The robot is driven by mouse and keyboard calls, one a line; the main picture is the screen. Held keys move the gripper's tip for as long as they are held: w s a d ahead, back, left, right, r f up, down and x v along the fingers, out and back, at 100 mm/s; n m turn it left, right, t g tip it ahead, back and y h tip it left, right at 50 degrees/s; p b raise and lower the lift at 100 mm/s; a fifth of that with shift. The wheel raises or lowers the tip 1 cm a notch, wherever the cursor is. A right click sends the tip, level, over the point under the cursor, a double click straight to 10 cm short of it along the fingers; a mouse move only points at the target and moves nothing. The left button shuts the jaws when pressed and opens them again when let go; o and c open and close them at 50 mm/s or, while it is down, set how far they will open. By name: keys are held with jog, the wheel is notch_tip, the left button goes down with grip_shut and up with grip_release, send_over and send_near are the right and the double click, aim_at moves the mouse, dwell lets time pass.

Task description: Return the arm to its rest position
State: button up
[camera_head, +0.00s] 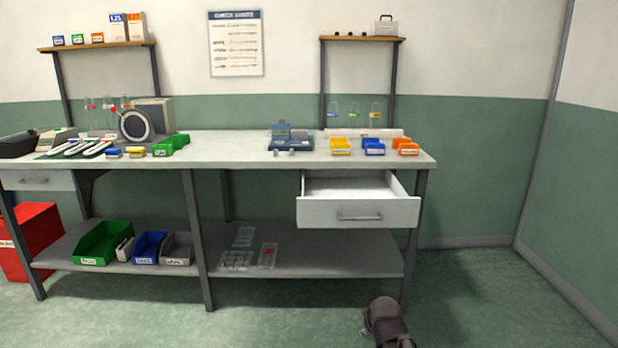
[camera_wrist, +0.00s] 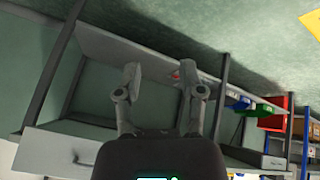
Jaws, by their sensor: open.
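My gripper (camera_wrist: 166,82) shows in the wrist view with its two grey fingers spread apart and nothing between them. The wrist view is turned over, with the bench and floor behind the fingers. In the head view, a dark grey part of my arm shows at the bottom right, on the floor side in front of the bench. The gripper's fingers cannot be made out there. The workbench (camera_head: 236,151) stands ahead, and its right drawer (camera_head: 359,213) is pulled open. The drawer front also shows at the lower left of the wrist view (camera_wrist: 60,152).
The lower shelf (camera_head: 340,258) holds clear trays (camera_head: 268,256) and a green bin (camera_head: 101,243). A blue device (camera_head: 290,138) and small coloured bins (camera_head: 374,148) stand on the benchtop. A red box (camera_head: 38,236) is at far left. The floor right of the bench is clear.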

jog(key=shift+s+f+m+g+p, duration=0.75)
jog(key=shift+s+m+g, duration=2.35)
jog(key=shift+s, duration=3.2)
notch_tip(320, 180, up, 34)
jog(key=p, duration=3.3)
jog(key=shift+f+p, duration=0.2)
jog(key=shift+p, duration=0.1)
jog(key=shift+a, duration=0.1)
jog(key=shift+w, duration=0.1)
